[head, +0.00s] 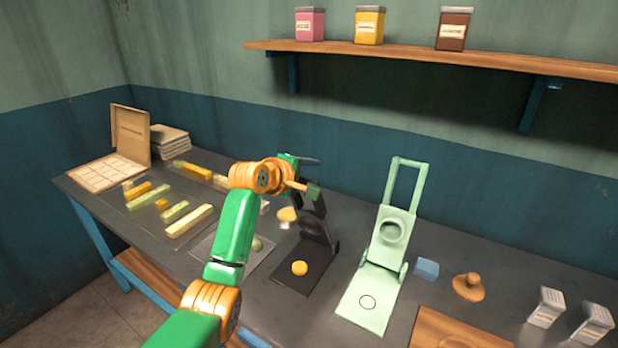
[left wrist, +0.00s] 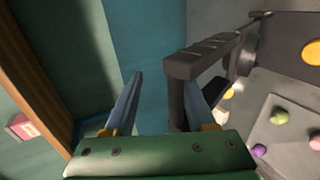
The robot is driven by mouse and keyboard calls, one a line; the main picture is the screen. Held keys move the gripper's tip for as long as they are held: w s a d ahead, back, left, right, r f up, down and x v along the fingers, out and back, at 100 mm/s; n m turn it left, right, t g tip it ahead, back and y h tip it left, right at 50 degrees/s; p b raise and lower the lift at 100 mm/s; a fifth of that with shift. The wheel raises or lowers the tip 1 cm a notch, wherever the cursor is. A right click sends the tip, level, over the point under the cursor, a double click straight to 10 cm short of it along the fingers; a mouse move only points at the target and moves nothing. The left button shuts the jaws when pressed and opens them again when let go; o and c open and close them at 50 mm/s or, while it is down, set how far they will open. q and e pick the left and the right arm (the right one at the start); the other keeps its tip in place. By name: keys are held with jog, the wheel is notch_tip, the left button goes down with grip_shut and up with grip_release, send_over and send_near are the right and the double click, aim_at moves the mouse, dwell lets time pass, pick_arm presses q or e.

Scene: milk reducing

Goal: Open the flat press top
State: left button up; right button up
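The black press (head: 291,279) stands mid-table with a yellow ball (head: 299,268) on its base. Its dark top (head: 316,229) is raised, tilted up from the hinge at the back. The press's dark handle (left wrist: 190,68) shows large in the left wrist view. My left gripper (head: 308,174) is at the upper end of this raised top, partly hidden by its own wrist. In the left wrist view its two blue fingers (left wrist: 165,100) are apart, with the handle's bar between them, close to the right finger. My right gripper is not in view.
A pale green press (head: 367,302) with a raised top stands to the right. A tray (head: 232,262) with small balls lies left of the black press. Colored bars (head: 188,220), a blue block (head: 427,268) and a wooden knob (head: 468,286) lie around. A shelf (head: 430,57) runs above.

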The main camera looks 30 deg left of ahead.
pick_arm(q)
jog(key=shift+s+r, duration=0.3)
jog(key=shift+s, duration=0.05)
jog(key=s+r+p, duration=0.4)
jog(key=r+p, duration=0.2)
jog(key=shift+s+r+p, duration=0.2)
jog(key=shift+r+p, duration=0.1)
jog(key=shift+r, duration=0.1)
dwell(0.4)
jog(key=shift+s, duration=0.1)
